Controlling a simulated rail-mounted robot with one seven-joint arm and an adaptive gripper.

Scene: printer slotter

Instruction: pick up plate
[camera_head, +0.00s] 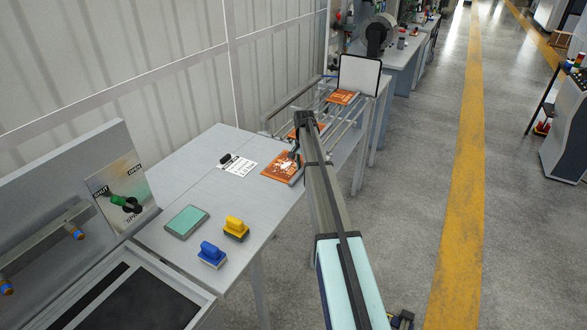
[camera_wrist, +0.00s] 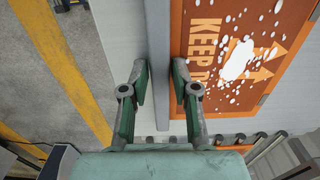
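An orange plate (camera_head: 280,167) with white splotches lies at the far right corner of the grey table. In the wrist view the plate (camera_wrist: 212,60) shows lettering beginning "KEEP" and fills the upper right. My gripper (camera_head: 296,155) is over the plate's right side. In the wrist view my gripper (camera_wrist: 160,85) is open with nothing held. A grey strip (camera_wrist: 158,50) runs between its fingers, and the right finger overlaps the plate's left edge. Whether the fingers touch the plate cannot be told.
The table (camera_head: 180,170) also holds a white sign (camera_head: 239,167), a green pad (camera_head: 187,222), a yellow stamp (camera_head: 236,228) and a blue stamp (camera_head: 212,254). A roller rack (camera_head: 325,120) beyond carries another orange plate (camera_head: 342,97). The floor to the right is open.

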